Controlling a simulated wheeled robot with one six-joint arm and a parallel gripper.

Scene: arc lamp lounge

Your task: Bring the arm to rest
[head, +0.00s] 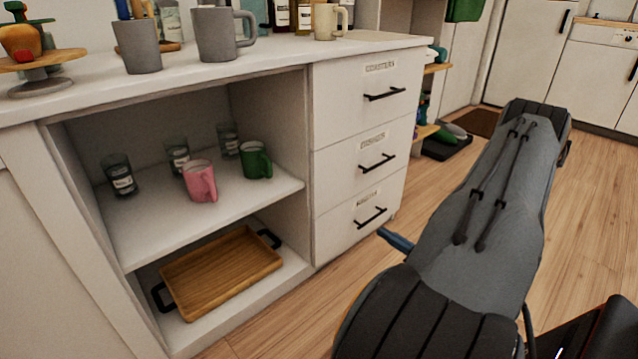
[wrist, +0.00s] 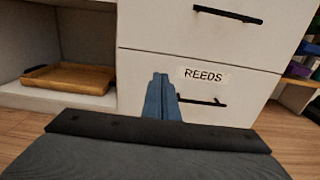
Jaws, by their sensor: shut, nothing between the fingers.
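My gripper (wrist: 160,95) is shut and empty. Its blue fingers show in the wrist view, in front of the bottom drawer (wrist: 232,92) labelled "REEDS". In that view the fingertips overlap the left end of the drawer's black handle; I cannot tell whether they touch it. In the head view my arm fills the right side, and a blue tip of my gripper (head: 396,240) shows to the right of the lowest drawer (head: 345,222). The rest of the gripper is hidden behind the arm. All the drawers are shut.
A white cabinet (head: 306,160) stands close on the left. Its open shelves hold a pink mug (head: 199,181), a green mug (head: 256,160), several dark glasses and a wooden tray (head: 222,270). Mugs and bottles stand on top.

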